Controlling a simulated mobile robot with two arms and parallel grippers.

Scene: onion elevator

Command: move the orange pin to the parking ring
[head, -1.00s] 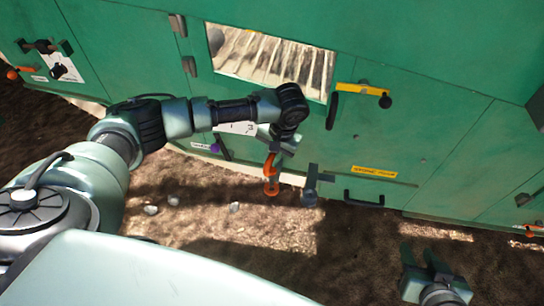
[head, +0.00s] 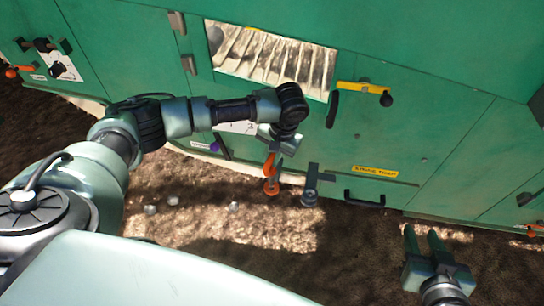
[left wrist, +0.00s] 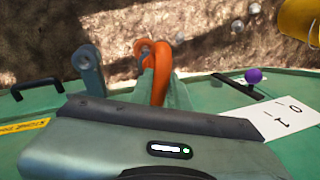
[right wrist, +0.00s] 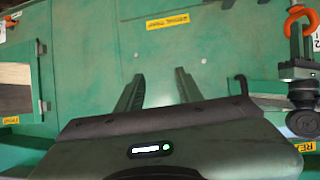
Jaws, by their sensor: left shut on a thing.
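The orange pin (head: 271,172) hangs below my left gripper (head: 279,150) in the head view. My left gripper is shut on it, in front of the green machine wall and above the soil. In the left wrist view the orange pin (left wrist: 161,66) is a bent orange loop between the fingers, which hide part of it. A grey bracket with a round eye (left wrist: 87,57) stands apart to its left; in the head view this bracket (head: 311,182) is just right of the pin. I cannot tell whether it is the parking ring. My right gripper (head: 424,238) is open and empty.
A black handle (head: 364,198) and a yellow label (head: 375,171) are on the wall right of the bracket. A purple knob (head: 214,146) is left of my gripper.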

